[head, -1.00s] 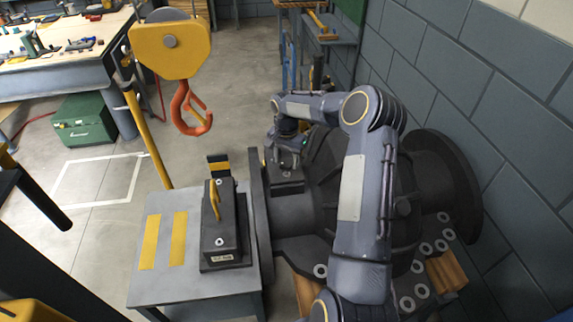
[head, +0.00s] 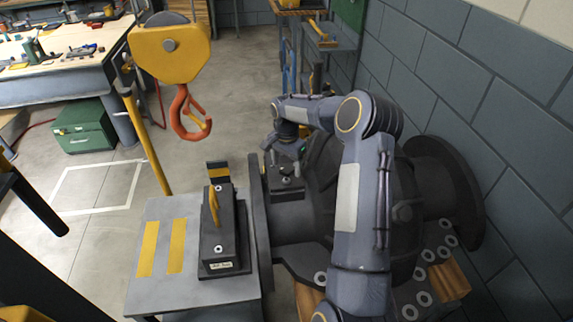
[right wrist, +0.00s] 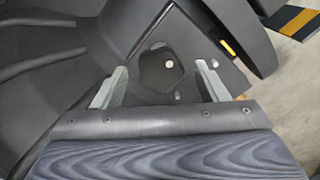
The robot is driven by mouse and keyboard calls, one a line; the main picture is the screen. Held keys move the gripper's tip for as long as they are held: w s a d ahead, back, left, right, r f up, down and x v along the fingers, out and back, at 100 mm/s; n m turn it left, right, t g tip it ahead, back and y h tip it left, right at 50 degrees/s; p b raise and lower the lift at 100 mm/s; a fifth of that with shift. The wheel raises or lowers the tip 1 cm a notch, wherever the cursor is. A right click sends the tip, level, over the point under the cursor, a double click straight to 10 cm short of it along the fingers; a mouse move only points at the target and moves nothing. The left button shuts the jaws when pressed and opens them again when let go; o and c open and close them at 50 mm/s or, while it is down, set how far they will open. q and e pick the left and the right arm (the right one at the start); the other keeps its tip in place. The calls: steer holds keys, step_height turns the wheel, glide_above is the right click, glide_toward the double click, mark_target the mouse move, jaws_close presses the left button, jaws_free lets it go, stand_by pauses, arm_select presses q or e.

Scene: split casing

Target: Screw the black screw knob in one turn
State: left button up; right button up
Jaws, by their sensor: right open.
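The black screw knob (right wrist: 160,68) shows in the right wrist view as a dark round piece with a pale dot, on a dark flat plate of the casing. It lies between and beyond the two fingers of my right gripper (right wrist: 158,84), which is open and empty. In the head view the right gripper (head: 284,157) points down just above the small knob (head: 287,181) at the left side of the dark casing (head: 295,218). It looks apart from the knob. My left gripper is not in view.
A grey table (head: 150,288) with yellow stripes carries a dark block with a yellow handle (head: 214,207), left of the casing flange. An orange crane hook (head: 188,112) hangs at upper left. A block wall (head: 500,90) bounds the right side. Open floor lies at left.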

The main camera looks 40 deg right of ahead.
mark_target(287, 168)
step_height(287, 168, up, 8)
steer(key=shift+f+b, duration=0.2)
steer(key=shift+b, duration=0.3)
